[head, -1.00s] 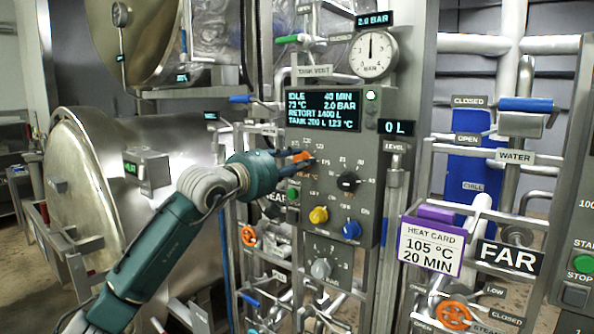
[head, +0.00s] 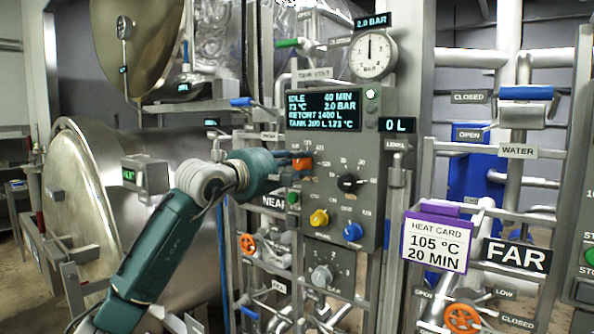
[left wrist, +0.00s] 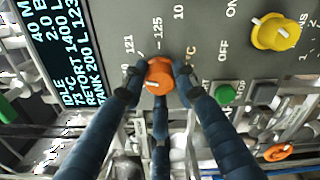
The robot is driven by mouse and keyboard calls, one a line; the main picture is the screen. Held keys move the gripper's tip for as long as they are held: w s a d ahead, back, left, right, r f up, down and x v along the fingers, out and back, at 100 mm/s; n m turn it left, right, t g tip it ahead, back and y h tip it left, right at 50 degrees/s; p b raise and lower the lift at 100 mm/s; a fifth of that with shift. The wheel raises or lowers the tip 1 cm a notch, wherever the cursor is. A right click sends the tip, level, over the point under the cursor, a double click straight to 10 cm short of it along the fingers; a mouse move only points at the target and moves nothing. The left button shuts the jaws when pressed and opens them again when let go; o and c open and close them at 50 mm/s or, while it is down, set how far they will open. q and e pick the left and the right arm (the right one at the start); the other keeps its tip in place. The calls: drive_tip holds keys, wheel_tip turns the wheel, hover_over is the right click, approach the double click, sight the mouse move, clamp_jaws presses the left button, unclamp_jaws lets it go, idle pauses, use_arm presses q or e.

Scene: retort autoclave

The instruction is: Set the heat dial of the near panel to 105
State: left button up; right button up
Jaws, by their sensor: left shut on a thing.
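The near panel (head: 338,218) is a grey upright plate with a lit display (head: 323,110). Its heat dial, an orange knob (head: 302,162), is at the panel's left edge, below the display. In the left wrist view the orange knob (left wrist: 158,76) sits between my fingers, with a light pointer mark on it; labels near it include 121, 125 and °C. I cannot tell exactly which value the mark meets. My left gripper (head: 292,165) is shut on the orange knob. The heat card (head: 437,241) reads 105 °C, 20 MIN. My right gripper is not in view.
A black knob (head: 348,183), yellow knob (head: 319,217), blue knob (head: 353,231) and green button (head: 292,198) are close by on the panel. Pipes and valve handles surround it. A large steel vessel (head: 120,200) stands at the left.

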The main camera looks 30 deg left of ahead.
use_arm(q)
drive_tip(key=n+b, duration=0.2)
drive_tip(key=n, duration=0.4)
drive_tip(key=shift+f+n, duration=0.15)
drive_tip(key=shift+n, duration=0.15)
drive_tip(key=n, duration=0.3)
drive_tip(key=shift+n+b, duration=0.35)
drive_tip(key=shift+n, duration=0.85)
drive_tip(key=o, duration=1.1)
drive_tip(key=shift+o, duration=0.2)
drive_tip(key=shift+s, duration=0.1)
drive_tip(key=s+a, duration=0.1)
drive_tip(key=s, duration=1)
drive_tip(key=shift+s, duration=0.35)
